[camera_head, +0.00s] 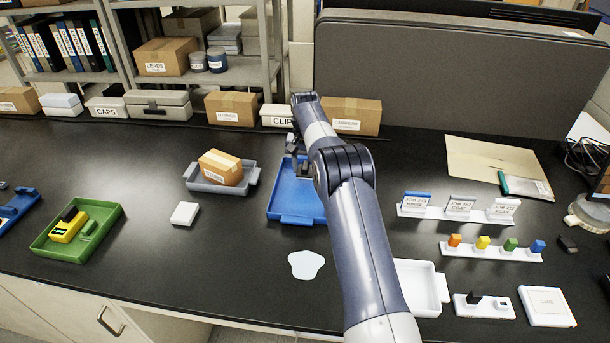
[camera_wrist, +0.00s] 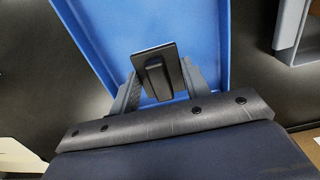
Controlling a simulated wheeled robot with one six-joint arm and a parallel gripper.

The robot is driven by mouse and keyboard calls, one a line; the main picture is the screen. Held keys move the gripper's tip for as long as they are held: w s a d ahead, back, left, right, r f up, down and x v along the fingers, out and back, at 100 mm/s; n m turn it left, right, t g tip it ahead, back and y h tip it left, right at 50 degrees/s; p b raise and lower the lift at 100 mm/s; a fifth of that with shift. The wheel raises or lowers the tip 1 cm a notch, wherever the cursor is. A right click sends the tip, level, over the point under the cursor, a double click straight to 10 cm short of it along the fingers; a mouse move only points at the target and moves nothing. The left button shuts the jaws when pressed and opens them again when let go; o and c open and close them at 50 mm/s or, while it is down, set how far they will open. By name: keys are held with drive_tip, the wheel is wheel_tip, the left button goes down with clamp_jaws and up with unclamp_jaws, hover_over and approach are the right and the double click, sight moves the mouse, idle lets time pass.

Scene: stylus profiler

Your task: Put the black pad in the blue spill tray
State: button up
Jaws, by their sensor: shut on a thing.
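The blue spill tray (camera_head: 297,205) lies on the black bench at the middle, partly covered by my arm. It fills the upper middle of the wrist view (camera_wrist: 115,30). The black pad (camera_wrist: 155,68), a dark flat plate with a raised block on it, is between my gripper's fingers in the wrist view. My gripper (camera_wrist: 160,85) is shut on the black pad, over the blue tray. I cannot tell whether the pad touches the tray floor. In the head view my gripper (camera_head: 297,150) is at the tray's far part, and the pad is hidden there.
A grey tray (camera_head: 205,185) with a small cardboard box (camera_head: 220,167) stands left of the blue tray. A white block (camera_head: 184,214) and a pale puddle (camera_head: 306,264) lie nearer the front. A white tray (camera_head: 420,285) is right of my arm. Boxes line the back.

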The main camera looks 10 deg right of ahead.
sight(305, 175)
drive_tip(key=shift+f+p, duration=0.3)
drive_tip(key=shift+f, duration=1.55)
drive_tip(key=shift+f, duration=0.1)
drive_tip(key=o, duration=1)
drive_tip(key=shift+c, duration=0.2)
wheel_tip(305, 175, up, 12)
drive_tip(key=shift+r, duration=0.1)
